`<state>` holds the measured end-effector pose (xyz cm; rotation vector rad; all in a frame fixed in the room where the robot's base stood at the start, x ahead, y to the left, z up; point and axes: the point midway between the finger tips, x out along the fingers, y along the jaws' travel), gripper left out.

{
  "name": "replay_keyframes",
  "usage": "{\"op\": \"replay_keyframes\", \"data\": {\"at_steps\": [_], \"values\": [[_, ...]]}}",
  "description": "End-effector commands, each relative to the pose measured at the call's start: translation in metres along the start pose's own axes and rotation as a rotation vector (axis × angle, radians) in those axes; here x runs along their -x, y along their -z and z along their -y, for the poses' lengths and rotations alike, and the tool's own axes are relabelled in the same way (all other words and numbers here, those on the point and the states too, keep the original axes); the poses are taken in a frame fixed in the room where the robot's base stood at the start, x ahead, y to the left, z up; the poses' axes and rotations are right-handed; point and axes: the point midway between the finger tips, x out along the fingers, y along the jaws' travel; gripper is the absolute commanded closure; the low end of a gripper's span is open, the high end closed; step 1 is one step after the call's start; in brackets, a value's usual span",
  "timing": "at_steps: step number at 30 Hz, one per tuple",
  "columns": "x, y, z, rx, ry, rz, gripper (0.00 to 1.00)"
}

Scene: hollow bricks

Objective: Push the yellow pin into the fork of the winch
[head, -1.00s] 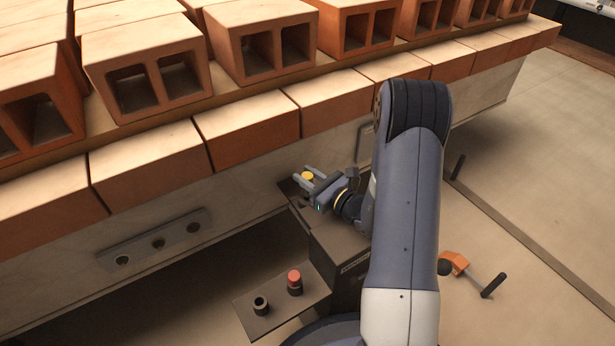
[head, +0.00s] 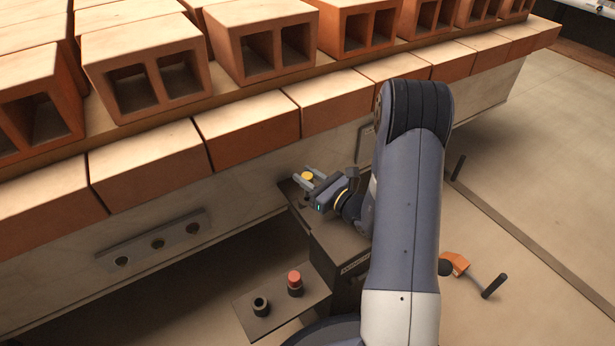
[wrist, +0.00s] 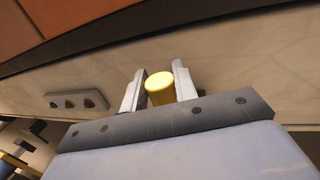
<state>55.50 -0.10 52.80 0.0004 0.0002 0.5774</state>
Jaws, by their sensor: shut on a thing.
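The yellow pin (head: 307,176) shows as a short yellow cylinder between the fingers of my gripper (head: 307,177), close to the pale side wall under the bricks. In the wrist view the pin (wrist: 160,89) stands between the two grey fingers of my gripper (wrist: 158,84), which are shut on it. The gripper is over the dark top of the winch (head: 340,236). The fork of the winch cannot be made out, so I cannot tell how the pin sits relative to it.
A red button (head: 294,279) and a black knob (head: 260,304) stand on a dark plate at the front. A plate with several holes (head: 152,246) is on the pale wall. Hollow bricks (head: 262,45) are stacked above. An orange piece with a black-handled lever (head: 455,262) lies on the floor at right.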

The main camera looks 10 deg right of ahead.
Motion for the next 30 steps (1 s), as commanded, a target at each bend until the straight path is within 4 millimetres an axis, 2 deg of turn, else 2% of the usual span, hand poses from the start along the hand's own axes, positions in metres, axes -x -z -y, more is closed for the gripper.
{"op": "replay_keyframes", "data": {"at_steps": [17,30], "values": [[0.000,0.000,0.000,0.000,0.000,0.000,0.99],[0.000,0.010,0.000,0.000,0.000,0.000,0.99]]}}
